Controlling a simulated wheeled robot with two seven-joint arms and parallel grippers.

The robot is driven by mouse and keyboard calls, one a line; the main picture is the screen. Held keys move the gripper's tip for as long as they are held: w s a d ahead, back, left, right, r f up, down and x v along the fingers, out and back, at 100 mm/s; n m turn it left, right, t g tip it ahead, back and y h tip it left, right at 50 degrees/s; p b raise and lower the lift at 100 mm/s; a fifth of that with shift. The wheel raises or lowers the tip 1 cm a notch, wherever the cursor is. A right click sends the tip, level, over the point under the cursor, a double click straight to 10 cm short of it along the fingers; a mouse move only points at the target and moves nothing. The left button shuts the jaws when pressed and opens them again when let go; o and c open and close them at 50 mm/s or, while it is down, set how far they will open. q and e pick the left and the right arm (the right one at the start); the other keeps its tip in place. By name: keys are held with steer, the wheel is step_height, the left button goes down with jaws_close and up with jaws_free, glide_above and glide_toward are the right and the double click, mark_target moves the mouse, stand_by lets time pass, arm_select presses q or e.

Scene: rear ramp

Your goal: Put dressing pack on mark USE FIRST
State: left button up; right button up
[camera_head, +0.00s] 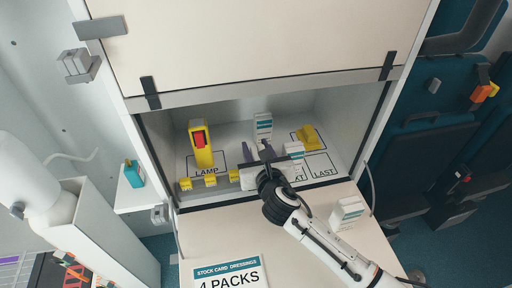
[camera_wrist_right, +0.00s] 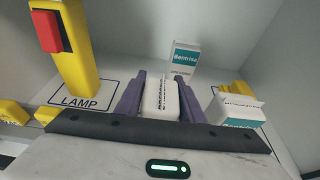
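My right gripper (camera_head: 267,150) reaches into the open locker. In the right wrist view its purple fingers (camera_wrist_right: 162,92) stand close along both sides of a white dressing pack (camera_wrist_right: 161,98) and appear shut on it. I cannot tell whether this pack touches the floor. Another white and teal pack (camera_head: 263,125) stands upright behind it, and one (camera_head: 294,150) stands right of the gripper. A further pack (camera_head: 347,211) sits on the lowered flap. Outlined marks show on the locker floor: LAST (camera_head: 324,172) is readable; its neighbour reads only "XT". USE FIRST is not readable, perhaps hidden by my gripper. My left gripper is out of view.
A yellow and red lamp (camera_head: 202,148) stands at the LAMP mark on the left. Several small yellow blocks (camera_head: 210,181) line the front edge. A yellow object (camera_head: 306,136) lies at the back right. A stock card (camera_head: 229,274) reading "4 PACKS" lies on the flap (camera_head: 215,222).

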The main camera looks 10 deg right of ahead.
steer(key=shift+o, duration=1.4)
steer(key=shift+r, duration=0.25)
steer(key=p+v, duration=0.1)
steer(key=v, duration=1.1)
